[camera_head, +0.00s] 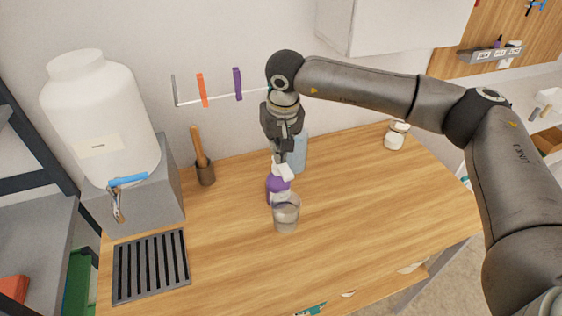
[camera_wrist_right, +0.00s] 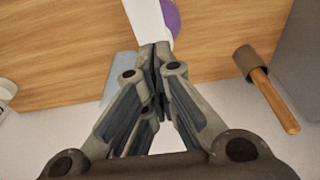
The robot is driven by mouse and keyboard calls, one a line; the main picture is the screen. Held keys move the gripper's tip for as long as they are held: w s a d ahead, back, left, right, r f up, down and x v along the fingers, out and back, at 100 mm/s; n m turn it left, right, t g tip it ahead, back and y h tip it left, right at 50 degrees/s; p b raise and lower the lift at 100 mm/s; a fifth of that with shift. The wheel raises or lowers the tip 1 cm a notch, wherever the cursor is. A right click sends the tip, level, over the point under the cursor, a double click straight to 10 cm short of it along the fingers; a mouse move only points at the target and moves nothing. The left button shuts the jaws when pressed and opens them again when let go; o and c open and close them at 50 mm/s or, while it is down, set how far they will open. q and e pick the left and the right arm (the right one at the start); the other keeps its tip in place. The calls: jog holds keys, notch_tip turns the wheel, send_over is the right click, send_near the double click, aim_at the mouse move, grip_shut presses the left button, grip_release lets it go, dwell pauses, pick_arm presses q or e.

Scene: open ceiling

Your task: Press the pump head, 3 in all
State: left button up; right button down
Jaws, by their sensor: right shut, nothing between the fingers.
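A purple bottle (camera_head: 273,190) with a white pump head (camera_head: 283,172) stands upright on the wooden table, just behind a clear glass (camera_head: 286,214). My right gripper (camera_head: 279,157) points down directly over the pump head, its fingers shut and empty. In the right wrist view, the shut fingertips (camera_wrist_right: 157,48) are at the end of the white pump head (camera_wrist_right: 148,18), with the purple bottle (camera_wrist_right: 171,18) partly hidden behind it. I cannot tell whether the tips touch the head. My left gripper is not in view.
A light blue bottle (camera_head: 299,150) stands close behind the gripper. A small jar (camera_head: 395,137) stands back right. The table's right side is clear.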

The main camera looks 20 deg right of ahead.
jog(key=shift+r+p, duration=0.6)
jog(key=shift+r, duration=0.95)
jog(key=shift+f, duration=0.2)
jog(key=shift+f+b, duration=1.55)
jog(key=shift+f, duration=0.1)
jog(key=shift+r, duration=0.25)
jog(key=shift+r+p, duration=0.9)
jog(key=shift+r, duration=0.7)
jog(key=shift+f, duration=0.1)
